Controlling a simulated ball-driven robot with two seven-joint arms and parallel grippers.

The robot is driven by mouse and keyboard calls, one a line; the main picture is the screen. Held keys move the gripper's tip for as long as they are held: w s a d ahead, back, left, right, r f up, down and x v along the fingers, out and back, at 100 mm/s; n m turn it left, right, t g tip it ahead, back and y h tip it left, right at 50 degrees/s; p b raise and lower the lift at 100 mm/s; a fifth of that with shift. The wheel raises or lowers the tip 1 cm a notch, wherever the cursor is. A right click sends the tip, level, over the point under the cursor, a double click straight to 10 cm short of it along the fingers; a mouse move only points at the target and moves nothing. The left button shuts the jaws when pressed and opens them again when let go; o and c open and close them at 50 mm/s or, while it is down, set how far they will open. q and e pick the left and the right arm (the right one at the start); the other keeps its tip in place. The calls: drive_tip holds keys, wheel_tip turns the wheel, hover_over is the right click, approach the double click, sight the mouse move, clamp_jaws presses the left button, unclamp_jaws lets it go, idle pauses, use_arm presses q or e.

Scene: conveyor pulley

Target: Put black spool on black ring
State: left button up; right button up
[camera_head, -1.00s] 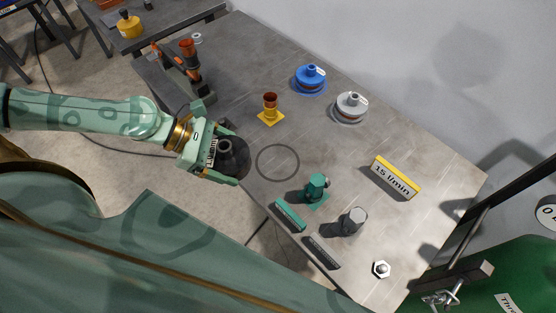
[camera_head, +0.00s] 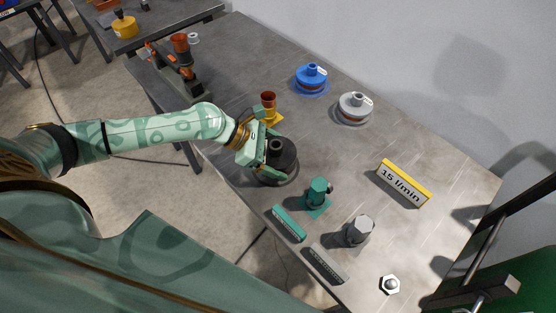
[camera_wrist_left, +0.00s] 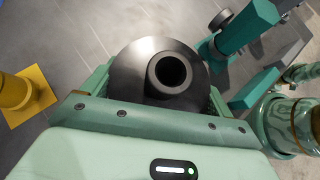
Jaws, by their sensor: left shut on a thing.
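The black spool (camera_head: 285,163) is a wide dark disc with a hollow hub. My left gripper (camera_head: 276,152) is shut on it, with a finger on either side of the hub. The spool is upright over the spot where the black ring lay, near the table's front edge. The ring is mostly or wholly hidden under the spool and gripper; I cannot tell whether the spool touches the table. In the left wrist view the spool (camera_wrist_left: 130,68) sits between the fingers with its hub opening facing the camera. My right gripper is not in view.
A green fitting (camera_head: 317,192) stands close at the right of the spool, and an orange part on a yellow base (camera_head: 268,105) stands behind. Blue (camera_head: 311,79) and grey (camera_head: 355,106) spools stand further back. A yellow sign (camera_head: 403,183) and grey cylinder (camera_head: 360,230) are at right.

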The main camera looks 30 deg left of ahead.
use_arm(q)
wheel_tip(320, 180, down, 2)
drive_tip(key=shift+b, duration=0.3)
drive_tip(key=shift+r, duration=0.1)
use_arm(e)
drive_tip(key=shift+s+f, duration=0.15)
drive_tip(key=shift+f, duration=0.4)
use_arm(q)
drive_tip(key=o, duration=1.2)
drive_tip(key=p+v, duration=0.2)
drive_tip(key=v, duration=1)
drive_tip(key=shift+r+p, duration=0.1)
drive_tip(key=shift+p, duration=0.2)
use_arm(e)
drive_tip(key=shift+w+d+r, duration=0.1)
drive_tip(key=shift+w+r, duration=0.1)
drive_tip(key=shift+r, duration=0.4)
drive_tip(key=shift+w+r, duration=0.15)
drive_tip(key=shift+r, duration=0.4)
use_arm(q)
drive_tip(key=shift+a, duration=0.1)
